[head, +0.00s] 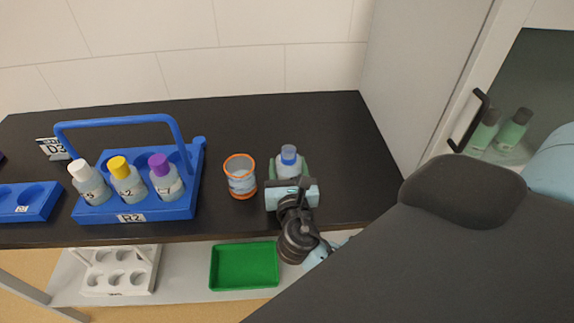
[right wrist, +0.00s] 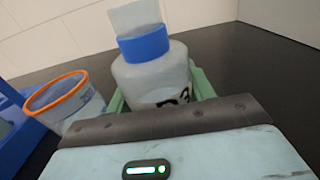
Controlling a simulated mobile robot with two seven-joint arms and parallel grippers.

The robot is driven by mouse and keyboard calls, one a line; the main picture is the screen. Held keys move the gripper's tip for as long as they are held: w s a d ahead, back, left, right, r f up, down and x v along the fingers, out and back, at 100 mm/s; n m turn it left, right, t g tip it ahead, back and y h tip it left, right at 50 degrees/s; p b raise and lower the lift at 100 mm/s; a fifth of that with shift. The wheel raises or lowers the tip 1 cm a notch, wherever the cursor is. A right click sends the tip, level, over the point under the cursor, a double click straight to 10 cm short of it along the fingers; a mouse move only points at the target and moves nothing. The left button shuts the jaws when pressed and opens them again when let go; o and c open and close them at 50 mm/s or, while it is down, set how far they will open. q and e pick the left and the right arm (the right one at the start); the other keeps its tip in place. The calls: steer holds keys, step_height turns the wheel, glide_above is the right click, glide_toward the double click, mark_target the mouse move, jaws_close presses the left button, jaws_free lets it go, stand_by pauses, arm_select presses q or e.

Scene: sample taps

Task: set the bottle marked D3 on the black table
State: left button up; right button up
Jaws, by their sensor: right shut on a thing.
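A bottle with a blue cap (head: 289,160) is on the right part of the black table (head: 340,135), upright in the head view. It also shows in the right wrist view (right wrist: 152,75), where its dark label letters are mostly hidden by my gripper and cannot be read for sure. My right gripper (head: 290,172) is shut on this bottle, its green fingers on either side. Whether the bottle's base touches the table is hidden. My left gripper is not in view.
An orange-rimmed cup (head: 240,184) stands just left of the held bottle. A blue carrier (head: 185,208) marked R2 holds white-, yellow- and purple-capped bottles. A blue rack (head: 40,207) is far left. A green tray (head: 245,284) lies on the lower shelf. A cabinet stands right.

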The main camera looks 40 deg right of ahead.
steer(key=shift+f, duration=0.1)
steer(key=o, duration=1.1)
steer(key=shift+o, duration=0.2)
steer(key=shift+s+a, duration=0.1)
steer(key=shift+s, duration=0.05)
steer(key=b+v, duration=0.1)
steer(key=v, duration=1)
steer(key=shift+s+a, duration=0.15)
steer(key=shift+s, duration=0.2)
